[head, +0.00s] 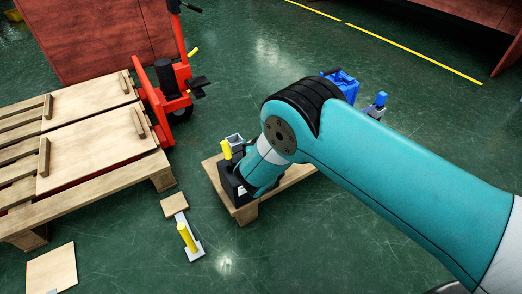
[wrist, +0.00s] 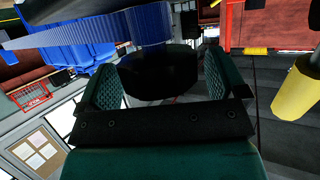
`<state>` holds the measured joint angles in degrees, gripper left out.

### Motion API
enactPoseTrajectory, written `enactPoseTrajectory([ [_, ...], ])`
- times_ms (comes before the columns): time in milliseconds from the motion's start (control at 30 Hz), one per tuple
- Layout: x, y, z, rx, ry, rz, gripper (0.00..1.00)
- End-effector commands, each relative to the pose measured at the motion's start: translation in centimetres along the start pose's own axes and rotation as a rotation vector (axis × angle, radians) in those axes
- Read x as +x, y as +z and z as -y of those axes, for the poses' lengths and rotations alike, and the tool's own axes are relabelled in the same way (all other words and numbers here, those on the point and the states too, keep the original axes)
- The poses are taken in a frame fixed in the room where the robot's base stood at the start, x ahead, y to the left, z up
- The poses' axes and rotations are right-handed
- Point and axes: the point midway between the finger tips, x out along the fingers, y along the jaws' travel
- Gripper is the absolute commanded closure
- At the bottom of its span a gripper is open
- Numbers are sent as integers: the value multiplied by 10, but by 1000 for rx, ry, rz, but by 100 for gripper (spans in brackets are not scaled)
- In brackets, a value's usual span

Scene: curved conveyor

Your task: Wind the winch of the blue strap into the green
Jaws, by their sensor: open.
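In the head view a blue device (head: 342,84) stands behind my arm, and a small blue-topped part (head: 379,101) stands beside it; I cannot tell which belongs to the strap winch. In the wrist view a blue ribbed part (wrist: 95,27) crosses the top. My gripper (wrist: 160,80) is open, its two green-padded fingers on either side of a dark rounded part (wrist: 158,75). I cannot tell whether the pads touch it. My arm hides much of the work area in the head view. No green mark on a winch can be made out.
A low wooden platform (head: 245,214) lies under my arm's end, with a yellow handle (head: 226,149) on it. A wooden pallet (head: 95,200) and red pallet truck (head: 170,90) are at left.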

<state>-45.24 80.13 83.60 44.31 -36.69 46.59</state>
Motion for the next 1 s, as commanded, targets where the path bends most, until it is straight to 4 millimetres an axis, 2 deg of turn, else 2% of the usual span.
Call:
enactPoseTrajectory([
  [167,-26,-3,2,-5,-3,3,9],
  [500,-113,-3,2,-9,-6,4,9],
  [633,-141,-2,2,-9,-5,3,9],
  [800,-164,-1,2,-4,-4,2,9],
  [1000,-173,0,1,0,-3,1,9],
])
